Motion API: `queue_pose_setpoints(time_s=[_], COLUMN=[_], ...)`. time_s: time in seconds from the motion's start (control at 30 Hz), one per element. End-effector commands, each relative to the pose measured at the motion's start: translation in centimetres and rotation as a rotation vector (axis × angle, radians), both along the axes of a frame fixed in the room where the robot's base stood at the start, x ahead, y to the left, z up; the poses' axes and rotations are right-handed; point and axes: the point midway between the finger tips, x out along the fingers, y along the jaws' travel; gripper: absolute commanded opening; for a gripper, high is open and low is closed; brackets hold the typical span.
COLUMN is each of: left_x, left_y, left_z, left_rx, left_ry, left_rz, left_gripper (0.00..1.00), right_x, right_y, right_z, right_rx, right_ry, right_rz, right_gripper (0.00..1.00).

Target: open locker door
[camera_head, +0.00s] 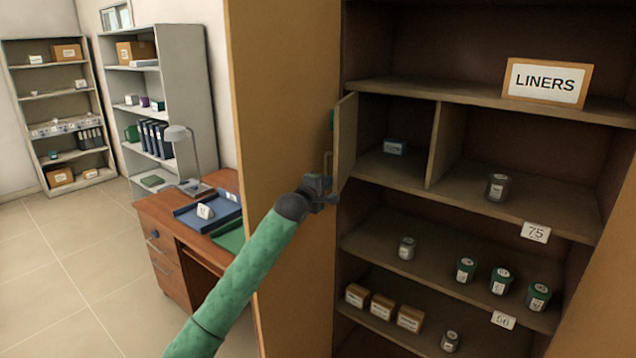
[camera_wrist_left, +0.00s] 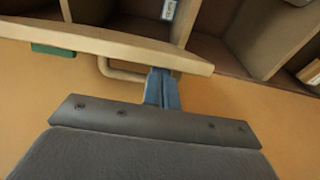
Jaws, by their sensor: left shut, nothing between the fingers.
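The small tan locker door (camera_head: 346,145) stands swung out from its compartment at the cabinet's left side, seen nearly edge-on. Its bar handle (camera_head: 327,163) is on the outer face; the handle also shows in the left wrist view (camera_wrist_left: 112,71). A green tag (camera_wrist_left: 53,50) sits on that face. My left gripper (camera_head: 327,186) is shut and empty, close beside the handle and the door's lower edge. In the left wrist view its fingers (camera_wrist_left: 162,90) reach the door edge; contact is unclear. My right gripper is out of view.
The large cabinet's left panel (camera_head: 285,120) is beside my left arm. Shelves hold several jars, small boxes and a LINERS sign (camera_head: 547,82). A wooden desk (camera_head: 180,240) with a lamp and trays stands left. Open floor (camera_head: 60,270) lies farther left.

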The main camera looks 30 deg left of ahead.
Motion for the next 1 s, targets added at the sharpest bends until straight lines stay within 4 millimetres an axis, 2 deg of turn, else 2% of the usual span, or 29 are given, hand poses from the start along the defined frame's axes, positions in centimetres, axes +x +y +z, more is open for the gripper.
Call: queue_pose_setpoints(time_s=[1.0], left_x=[2.1], left_y=[-6.1], left_z=[-0.1], left_rx=[-0.009], left_ry=[0.004], left_rz=[0.163], left_gripper=[0.00], right_x=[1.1], right_y=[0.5], right_z=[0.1], right_rx=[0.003], right_ry=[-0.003], right_rz=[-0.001], right_gripper=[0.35])
